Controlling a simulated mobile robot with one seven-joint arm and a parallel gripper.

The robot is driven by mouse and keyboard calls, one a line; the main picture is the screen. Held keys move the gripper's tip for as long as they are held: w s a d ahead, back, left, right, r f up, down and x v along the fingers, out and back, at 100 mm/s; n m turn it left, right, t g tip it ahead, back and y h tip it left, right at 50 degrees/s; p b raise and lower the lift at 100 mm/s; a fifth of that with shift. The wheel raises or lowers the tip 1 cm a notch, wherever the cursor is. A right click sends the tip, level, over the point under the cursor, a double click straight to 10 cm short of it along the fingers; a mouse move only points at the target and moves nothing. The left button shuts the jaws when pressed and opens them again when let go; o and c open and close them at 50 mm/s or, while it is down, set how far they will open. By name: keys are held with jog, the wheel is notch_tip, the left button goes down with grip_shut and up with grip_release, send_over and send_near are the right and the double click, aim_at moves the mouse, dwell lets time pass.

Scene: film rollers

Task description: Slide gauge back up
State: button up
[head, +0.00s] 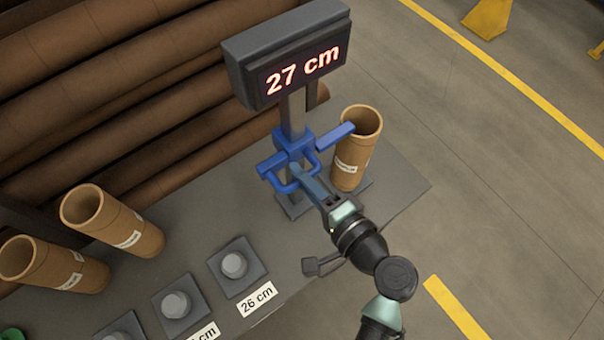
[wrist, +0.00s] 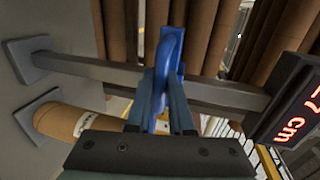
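The height gauge has a grey post with a dark display (head: 290,60) on top reading "27 cm". I cannot tell whether arm and rim touch. My gripper (head: 300,180) is at the slide's front handle. In the wrist view the blue handle (wrist: 170,48) lies between my two fingers (wrist: 165,100), which look closed on it. The roller (wrist: 60,122) and display (wrist: 295,105) also show there.
Two more cardboard rollers (head: 112,220) (head: 50,262) stand at the left of the grey table. Square pads with round pegs (head: 236,266) line the front edge, one labelled 26 cm. Long brown rolls are stacked behind. Open floor lies to the right.

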grip_shut()
jog(key=shift+r, duration=0.1)
dwell(1.0)
notch_tip(320, 180, up, 10)
jog(key=p, duration=0.7)
jog(key=shift+w+f, duration=0.15)
jog(key=shift+f, duration=0.05)
jog(key=o, duration=0.6)
grip_release()
jog(key=shift+f, duration=0.1)
jog(key=shift+f, duration=0.1)
